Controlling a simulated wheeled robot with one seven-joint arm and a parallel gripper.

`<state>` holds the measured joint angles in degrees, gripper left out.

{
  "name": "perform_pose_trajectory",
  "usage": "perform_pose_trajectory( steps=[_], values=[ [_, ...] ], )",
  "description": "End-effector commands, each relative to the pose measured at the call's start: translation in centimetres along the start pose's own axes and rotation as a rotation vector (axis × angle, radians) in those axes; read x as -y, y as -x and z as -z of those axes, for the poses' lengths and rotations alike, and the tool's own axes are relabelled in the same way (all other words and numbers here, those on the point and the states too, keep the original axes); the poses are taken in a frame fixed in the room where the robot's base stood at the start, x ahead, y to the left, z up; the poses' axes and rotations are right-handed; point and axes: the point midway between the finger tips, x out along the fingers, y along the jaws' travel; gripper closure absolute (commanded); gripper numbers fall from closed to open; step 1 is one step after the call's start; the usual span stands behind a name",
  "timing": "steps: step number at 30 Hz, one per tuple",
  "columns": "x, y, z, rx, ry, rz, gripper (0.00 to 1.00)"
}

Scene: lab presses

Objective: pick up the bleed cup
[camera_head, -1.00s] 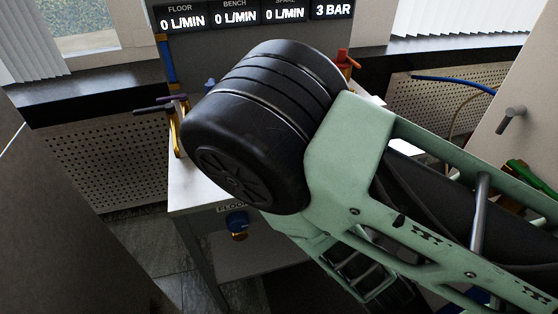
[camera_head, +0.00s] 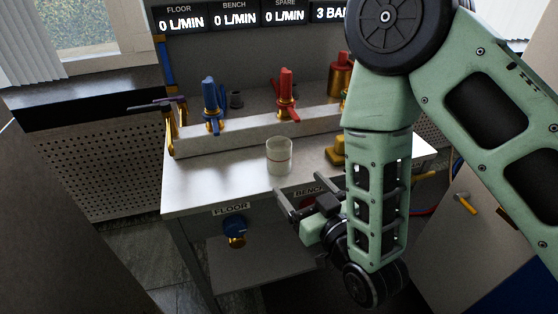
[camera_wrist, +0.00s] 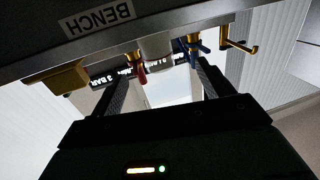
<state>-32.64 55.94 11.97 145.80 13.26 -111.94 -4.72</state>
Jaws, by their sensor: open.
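The bleed cup (camera_head: 279,156) is a small clear cup with a thin reddish line around it. It stands upright on the white bench top (camera_head: 205,187), near its front edge. My gripper (camera_head: 293,198) is open and empty in front of the bench, below and nearer than the cup, not touching it. In the wrist view, which is upside down, the two fingers of my gripper (camera_wrist: 160,72) are spread apart. The pale cup (camera_wrist: 157,46) shows beyond them, roughly between them and partly cut off by the bench edge.
A raised manifold behind the cup carries a blue valve (camera_head: 212,105) and a red valve (camera_head: 285,92). A yellow block (camera_head: 336,152) sits right of the cup, partly behind my arm. A blue knob (camera_head: 236,228) is on the bench front. The top left of the cup is clear.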

Motion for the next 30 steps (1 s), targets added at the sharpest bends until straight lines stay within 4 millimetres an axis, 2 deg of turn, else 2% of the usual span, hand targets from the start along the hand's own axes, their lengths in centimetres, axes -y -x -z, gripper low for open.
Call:
perform_pose_trajectory(
  steps=[6,21,23,27,30],
  values=[
    [-0.3,-1.3,0.4,-0.019,0.001,-0.001,0.21],
    [-0.1,-3.6,0.0,-0.020,0.005,0.003,0.21],
    [-0.1,-4.9,0.9,-0.016,0.003,0.001,0.21],
    [-0.1,-7.2,0.9,-0.015,0.002,0.002,0.21],
    [-0.1,-8.1,0.8,-0.014,0.003,0.003,0.21]
  ],
)
